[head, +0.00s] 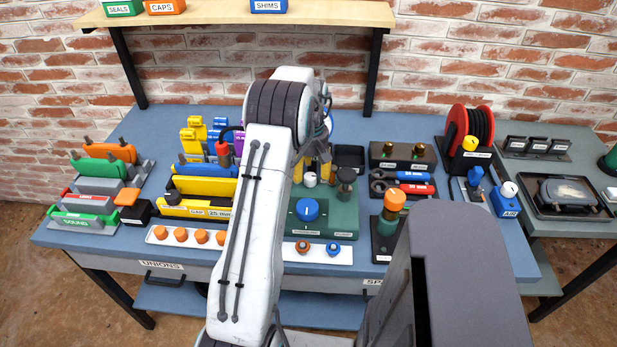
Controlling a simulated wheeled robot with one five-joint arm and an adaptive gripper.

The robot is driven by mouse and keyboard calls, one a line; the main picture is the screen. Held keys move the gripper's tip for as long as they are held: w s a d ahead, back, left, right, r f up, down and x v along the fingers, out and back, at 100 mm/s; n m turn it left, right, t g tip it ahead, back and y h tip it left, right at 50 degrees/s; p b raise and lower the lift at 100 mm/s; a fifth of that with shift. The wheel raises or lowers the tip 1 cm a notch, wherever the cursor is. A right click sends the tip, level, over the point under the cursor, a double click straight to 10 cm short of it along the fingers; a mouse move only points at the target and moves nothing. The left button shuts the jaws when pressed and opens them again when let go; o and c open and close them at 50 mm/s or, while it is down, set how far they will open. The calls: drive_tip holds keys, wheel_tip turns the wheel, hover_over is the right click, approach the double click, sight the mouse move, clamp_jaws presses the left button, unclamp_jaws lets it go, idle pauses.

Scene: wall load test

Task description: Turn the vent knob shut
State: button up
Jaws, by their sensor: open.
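A green test unit (336,222) stands on the blue bench, just right of my arm. A large blue knob (307,210) with a pale pointer mark is on its front. The labels are too small to tell which is the vent knob. My gripper (311,172) points down behind my arm, with yellow fingertips apart on either side of the white knob. I cannot tell whether they touch it. My arm hides the unit's left part.
A white strip with orange caps (201,236) lies at the front. Yellow and blue holders (205,186) stand left; a red hose reel (470,132) stands right. A wooden shelf (220,14) spans above.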

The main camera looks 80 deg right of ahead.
sight(310, 176)
drive_tip(key=shift+f, duration=1.45)
drive_tip(key=shift+c, duration=0.4)
clamp_jaws()
drive_tip(key=m, duration=0.3)
drive_tip(key=shift+a+f+b, duration=0.1)
drive_tip(key=shift+b, duration=0.2)
drive_tip(key=m, duration=0.4)
drive_tip(key=shift+m+b, duration=0.3)
drive_tip(key=shift+m, duration=0.1)
drive_tip(key=m, duration=0.4)
drive_tip(key=shift+m, duration=2.1)
